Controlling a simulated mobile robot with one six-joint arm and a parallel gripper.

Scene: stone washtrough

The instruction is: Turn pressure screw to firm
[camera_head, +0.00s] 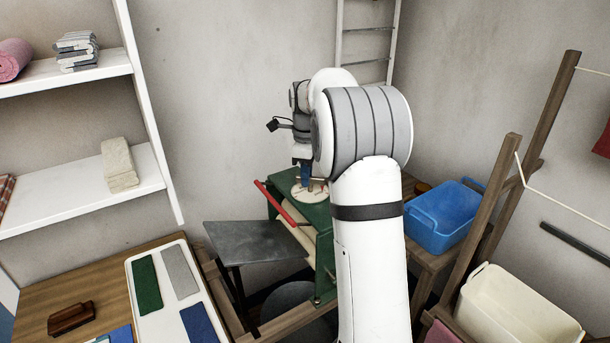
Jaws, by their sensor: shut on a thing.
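A green wringer frame (325,262) stands beyond my arm, with a pale round dial plate (308,196) on its top. The pressure screw (318,185) shows as a small brownish piece just above that plate, mostly hidden by my gripper. My gripper (304,182) points down over the plate and is shut on the pressure screw. The dial's marks and the screw's exact setting are too small to read. A red bar (276,203) slants across the left of the wringer, and my arm covers its right part.
A dark grey sloping board (250,243) is left of the wringer. A blue tub (446,217) stands to its right, with a cream tub (517,312) and wooden posts (487,232) nearer. A white tray (180,252) with coloured cloths lies on the table at lower left.

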